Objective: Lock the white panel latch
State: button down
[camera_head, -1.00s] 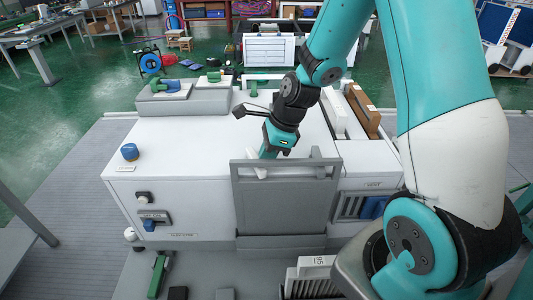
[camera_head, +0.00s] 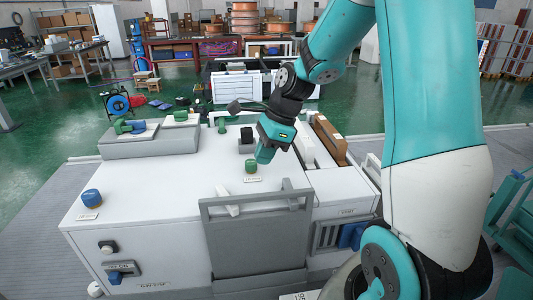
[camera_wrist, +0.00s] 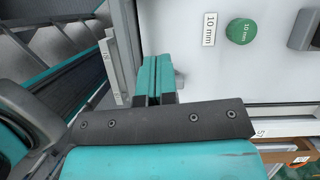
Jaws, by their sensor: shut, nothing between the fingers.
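My gripper (camera_head: 265,155) points down above the white cabinet top, its teal fingers shut and empty. In the wrist view the closed fingers (camera_wrist: 158,76) extend over the white surface, left of a round green knob marked 10 mm (camera_wrist: 242,31). The green knob (camera_head: 251,167) also shows in the head view, just below the fingertips. Two small white lever-like pieces, left (camera_head: 228,201) and right (camera_head: 287,187), stand at the grey framed panel (camera_head: 258,236) on the cabinet front. They may be the latch; I cannot tell their lock state. My gripper is apart from both.
A blue knob (camera_head: 92,198) stands on the cabinet top (camera_head: 165,180) at left. A black block (camera_head: 246,139) is behind the gripper. A grey box (camera_head: 150,145) with green parts sits at the back left. An open tray with a brown box (camera_head: 329,138) lies right.

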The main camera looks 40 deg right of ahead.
jog(key=c, duration=1.8)
grip_release()
jog(key=shift+d+r, duration=0.2)
jog(key=shift+r, duration=0.25)
jog(key=o, duration=0.4)
jog(key=shift+r, duration=0.15)
jog(key=shift+c, duration=0.2)
jog(key=o, duration=0.4)
jog(key=shift+w+n+b, duration=0.25)
jog(key=shift+n+b, duration=0.25)
jog(key=shift+n, duration=0.2)
jog(key=shift+o, duration=0.2)
jog(key=w+a+n+b, duration=0.1)
jog(key=n, duration=0.2)
jog(key=w+a+r+n+g+h+b, duration=0.1)
jog(key=n, duration=0.2)
jog(key=w+a+n+h+b, duration=0.1)
jog(key=n, duration=0.2)
jog(key=shift+w+r+b, duration=0.15)
jog(key=shift+b, duration=0.25)
notch_tip(320, 180, up, 5)
jog(key=n+g+h+b, duration=0.1)
jog(key=n+h+b, duration=0.15)
jog(key=n, duration=0.85)
send_over(224, 191)
jog(key=shift+y, duration=0.25)
notch_tip(224, 191, down, 17)
jog(key=p, duration=0.2)
jog(key=shift+a+p, duration=0.1)
jog(key=shift+p, duration=0.2)
